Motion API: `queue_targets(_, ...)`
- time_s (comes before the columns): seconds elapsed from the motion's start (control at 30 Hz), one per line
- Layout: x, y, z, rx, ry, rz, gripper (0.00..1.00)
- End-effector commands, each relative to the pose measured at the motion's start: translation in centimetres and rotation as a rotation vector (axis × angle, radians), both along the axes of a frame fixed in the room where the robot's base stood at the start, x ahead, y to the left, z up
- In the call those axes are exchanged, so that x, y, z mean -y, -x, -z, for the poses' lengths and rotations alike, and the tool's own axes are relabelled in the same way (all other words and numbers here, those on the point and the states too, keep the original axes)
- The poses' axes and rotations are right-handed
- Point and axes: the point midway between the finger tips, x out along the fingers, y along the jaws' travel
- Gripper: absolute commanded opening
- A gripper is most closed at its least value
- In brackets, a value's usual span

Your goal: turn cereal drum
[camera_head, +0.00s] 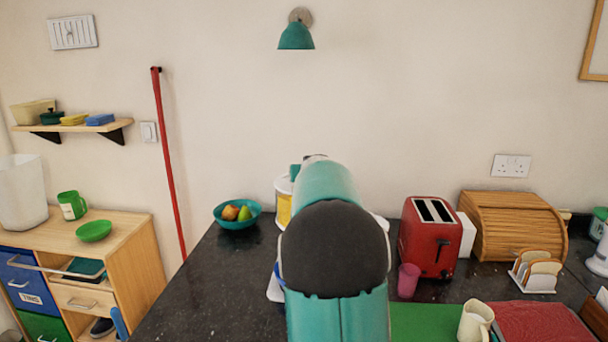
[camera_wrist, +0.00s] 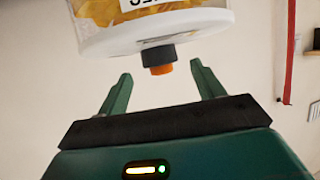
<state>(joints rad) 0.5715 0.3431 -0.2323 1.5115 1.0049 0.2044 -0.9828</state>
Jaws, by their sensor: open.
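The cereal drum (camera_wrist: 165,32) fills the top of the wrist view, a clear container with yellow flakes and part of a printed label above a white rim. A dark knob (camera_wrist: 157,53) with an orange end sticks out below the rim. My gripper (camera_wrist: 160,72) is open and empty, with one green finger on each side of the knob's line. The knob lies between the fingertips in the picture, and no contact shows. In the head view the drum (camera_head: 284,211) is mostly hidden behind my teal arm, which also hides my gripper; a yellow and white strip shows at its left.
On the dark counter, a teal fruit bowl (camera_head: 237,222) stands left of my arm. A red toaster (camera_head: 430,240), pink cup (camera_head: 408,281), bread bin (camera_head: 513,226), toast rack (camera_head: 535,279) and cream jug (camera_head: 474,322) stand to the right. The counter's front left is clear.

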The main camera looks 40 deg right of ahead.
Motion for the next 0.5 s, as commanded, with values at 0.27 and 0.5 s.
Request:
queue_targets(0.27,1.8,-2.7,1.3,0.000,-0.001,-0.002,0.67)
queue_targets(0.5,2.0,-3.0,1.4,0.001,0.000,-0.002,0.67)
